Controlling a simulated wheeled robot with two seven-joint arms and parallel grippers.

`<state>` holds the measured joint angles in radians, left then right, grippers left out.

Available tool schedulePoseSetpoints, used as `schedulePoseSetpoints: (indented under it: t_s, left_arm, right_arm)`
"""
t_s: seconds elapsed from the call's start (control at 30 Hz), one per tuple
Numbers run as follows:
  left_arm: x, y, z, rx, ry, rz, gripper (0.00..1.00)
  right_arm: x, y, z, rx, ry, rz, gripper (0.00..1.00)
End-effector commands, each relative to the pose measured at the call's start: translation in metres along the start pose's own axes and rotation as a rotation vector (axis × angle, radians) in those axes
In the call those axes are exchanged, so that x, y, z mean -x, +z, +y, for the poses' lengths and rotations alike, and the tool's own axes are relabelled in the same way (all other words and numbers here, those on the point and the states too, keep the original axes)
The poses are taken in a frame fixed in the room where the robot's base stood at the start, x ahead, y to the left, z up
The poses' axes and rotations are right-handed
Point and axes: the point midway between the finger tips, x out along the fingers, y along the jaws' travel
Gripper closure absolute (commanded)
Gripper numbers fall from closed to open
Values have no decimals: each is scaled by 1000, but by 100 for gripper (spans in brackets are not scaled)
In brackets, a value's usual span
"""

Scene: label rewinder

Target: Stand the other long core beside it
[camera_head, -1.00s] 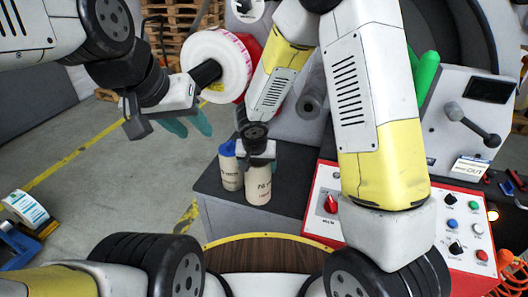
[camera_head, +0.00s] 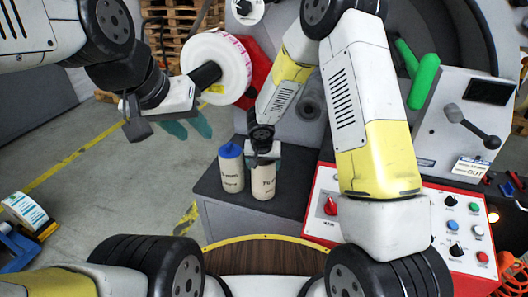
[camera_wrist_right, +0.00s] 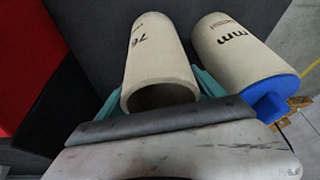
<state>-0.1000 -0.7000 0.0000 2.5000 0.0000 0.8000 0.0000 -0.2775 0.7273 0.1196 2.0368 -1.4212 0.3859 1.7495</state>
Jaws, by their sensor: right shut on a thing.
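A pale long core (camera_head: 263,184) marked with a 76 is upright over the dark grey bench top, and it also shows in the right wrist view (camera_wrist_right: 157,50). My right gripper (camera_head: 263,154) is shut around its upper end, with teal fingers on both sides in the right wrist view (camera_wrist_right: 160,92). I cannot tell whether its base touches the bench. Another pale core (camera_head: 231,174) with a blue plug in its top stands just left of it, with a small gap between; it also shows in the right wrist view (camera_wrist_right: 232,42). My left gripper (camera_head: 187,126) hangs open and empty above the floor.
A white roll (camera_head: 218,66) on a dark spindle is at the back, near my left gripper. The red-edged control panel (camera_head: 437,207) is right of the bench (camera_head: 222,203). Green handles (camera_head: 424,80) stick out behind my right arm. The bench's front corner is close to the cores.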

Motion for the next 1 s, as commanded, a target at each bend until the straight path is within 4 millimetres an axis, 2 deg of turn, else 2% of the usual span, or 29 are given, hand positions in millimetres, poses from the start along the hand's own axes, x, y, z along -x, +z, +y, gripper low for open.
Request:
schedulePoseSetpoints:
  t_s: [0.07, 0.1, 0.2, 0.57, 0.67, 1.0]
  left_arm:
    - [0, 0, 0, 0, 0, 0, 63]
    - [0, 0, 0, 0, 0, 0, 63]
    - [0, 0, 0, 0, 0, 0, 63]
    - [0, 0, 0, 0, 0, 0, 63]
    - [0, 0, 0, 0, 0, 0, 63]
    - [0, 0, 0, 0, 0, 0, 63]
  right_arm:
    - [-2, 1, 0, 0, 0, 0, 95]
    - [-3, 1, 0, -1, 0, 0, 20]
    - [-2, 1, 0, -1, 0, 0, 1]
    - [2, -1, 0, 0, 0, 1, 0]
    - [14, -2, 0, -1, -1, 4, 0]
    - [86, -1, 0, -2, -2, 4, 0]
